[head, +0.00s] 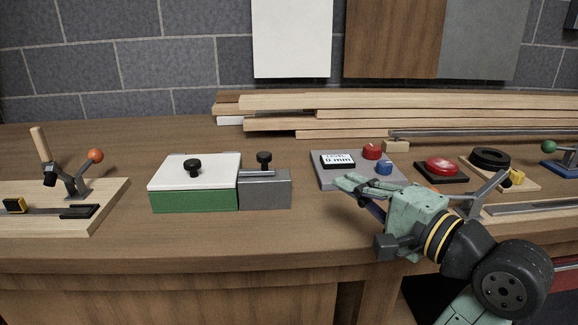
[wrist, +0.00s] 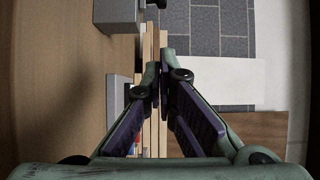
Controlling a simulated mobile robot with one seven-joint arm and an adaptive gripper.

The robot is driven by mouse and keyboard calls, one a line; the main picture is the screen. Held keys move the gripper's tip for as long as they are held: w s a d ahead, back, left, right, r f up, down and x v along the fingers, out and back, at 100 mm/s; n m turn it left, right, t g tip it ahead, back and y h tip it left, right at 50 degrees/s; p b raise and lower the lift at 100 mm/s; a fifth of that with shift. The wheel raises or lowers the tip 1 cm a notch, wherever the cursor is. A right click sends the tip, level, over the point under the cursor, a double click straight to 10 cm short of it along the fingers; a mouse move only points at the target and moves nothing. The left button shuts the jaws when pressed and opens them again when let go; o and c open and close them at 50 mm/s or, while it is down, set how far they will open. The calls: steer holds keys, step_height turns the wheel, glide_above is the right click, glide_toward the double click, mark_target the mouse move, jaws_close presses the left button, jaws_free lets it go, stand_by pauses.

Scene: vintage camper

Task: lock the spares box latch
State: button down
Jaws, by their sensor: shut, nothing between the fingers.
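The spares box appears to be the green box (head: 194,200) with a white lid (head: 215,166) and a black knob (head: 193,166), left of centre on the bench in the head view. A grey block (head: 264,190) with its own black knob (head: 264,158) sits against its right side, likely the latch. In the wrist view a grey block (wrist: 114,14) shows at the top edge, probably the same one. My gripper (head: 342,185) is shut and empty, right of the grey block and apart from it, near the front of the button panel. It also shows in the wrist view (wrist: 160,78).
A grey panel (head: 327,175) with a display, a red button (head: 371,151) and a blue button (head: 383,167) lies behind my gripper. A board with a toggle clamp (head: 75,185) is at left. Planks (head: 330,103) lie at the back. Bench between block and gripper is clear.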

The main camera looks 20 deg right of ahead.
stand_by(0.3)
steer(key=a+x, duration=0.1)
steer(key=x, duration=0.3)
steer(key=p+x, duration=0.1)
steer(key=x, duration=0.3)
steer(key=a+p+x, duration=0.1)
steer(key=x, duration=0.3)
steer(key=shift+a+f, duration=0.1)
steer(key=shift+a, duration=0.35)
